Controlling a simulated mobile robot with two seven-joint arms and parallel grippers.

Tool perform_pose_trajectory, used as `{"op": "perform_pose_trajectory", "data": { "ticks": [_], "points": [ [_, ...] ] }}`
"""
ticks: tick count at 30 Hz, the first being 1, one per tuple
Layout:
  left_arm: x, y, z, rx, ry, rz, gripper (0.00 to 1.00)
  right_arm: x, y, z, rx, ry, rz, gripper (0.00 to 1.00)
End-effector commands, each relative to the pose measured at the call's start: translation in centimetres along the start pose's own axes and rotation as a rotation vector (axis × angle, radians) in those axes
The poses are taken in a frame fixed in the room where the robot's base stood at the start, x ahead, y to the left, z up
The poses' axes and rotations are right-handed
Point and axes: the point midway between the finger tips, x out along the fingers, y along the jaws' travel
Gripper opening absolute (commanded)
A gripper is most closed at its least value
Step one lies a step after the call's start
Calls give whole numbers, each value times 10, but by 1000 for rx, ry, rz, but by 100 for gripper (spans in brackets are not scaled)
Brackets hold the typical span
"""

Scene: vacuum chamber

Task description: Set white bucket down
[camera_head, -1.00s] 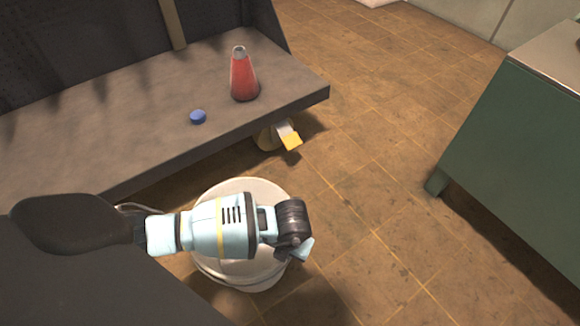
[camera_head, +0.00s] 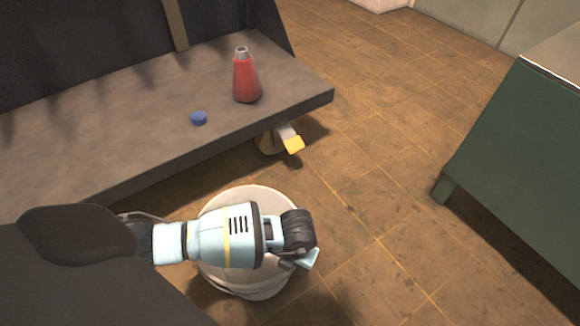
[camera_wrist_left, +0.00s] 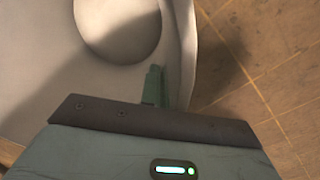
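The white bucket (camera_head: 245,197) is upright at lower middle in the head view, partly hidden under my left forearm. My left gripper (camera_head: 307,259) is at the bucket's right side. In the left wrist view, the bucket's pale inside and rim (camera_wrist_left: 182,45) fill the upper left. The narrow fingers (camera_wrist_left: 154,86) of the gripper sit close together at the rim and look shut on it. The bucket is low over the brown tiled floor; I cannot tell whether its base touches. My right gripper is not in view.
A grey bench (camera_head: 130,105) carries a red bottle (camera_head: 246,80) and a blue cap-like disc (camera_head: 199,118). A yellow-tipped object (camera_head: 293,145) sits below its edge. A green cabinet (camera_head: 520,165) stands at the right. The tiled floor (camera_head: 375,150) between is clear.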

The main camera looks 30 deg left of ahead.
Motion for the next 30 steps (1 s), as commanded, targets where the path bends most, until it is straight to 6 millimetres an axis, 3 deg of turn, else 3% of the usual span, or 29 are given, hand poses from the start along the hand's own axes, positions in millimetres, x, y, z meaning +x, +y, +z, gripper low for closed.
{"op": "perform_pose_trajectory", "data": {
  "ticks": [2,8,19,23,30],
  "points": [
    [2,0,0,0,-1,1,0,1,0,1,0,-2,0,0],
    [2,0,0,0,0,0,25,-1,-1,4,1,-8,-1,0],
    [-4,0,0,0,-1,0,25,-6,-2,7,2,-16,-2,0],
    [-23,0,0,0,-3,-1,25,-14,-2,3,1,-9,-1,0],
    [-73,0,1,0,-5,-1,25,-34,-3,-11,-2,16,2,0]
  ]
}}
